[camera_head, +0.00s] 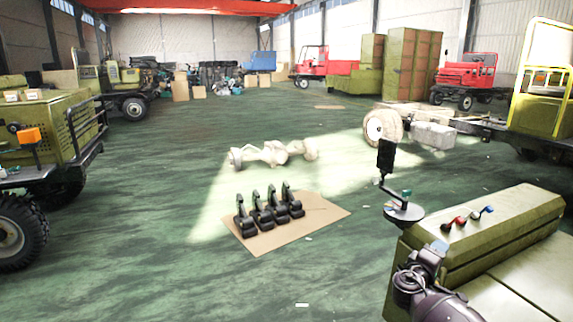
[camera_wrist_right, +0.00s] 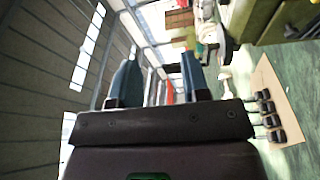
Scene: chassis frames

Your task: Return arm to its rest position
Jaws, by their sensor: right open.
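My right gripper (camera_head: 432,254) shows at the lower right of the head view, at the end of my dark right arm (camera_head: 440,303). It is in front of the near end of a green chassis body (camera_head: 500,225). In the right wrist view the gripper's two blue-grey fingers (camera_wrist_right: 160,78) stand apart with nothing between them. I cannot tell whether the gripper touches the green body. My left arm and left gripper are not in view.
Small red and blue-handled levers (camera_head: 460,221) sit on the green body. A dark pedal-like post with a round plate (camera_head: 404,213) stands beside it. Several black seats (camera_head: 268,210) rest on a cardboard sheet (camera_head: 322,212). Green floor (camera_head: 150,260) is clear at left centre.

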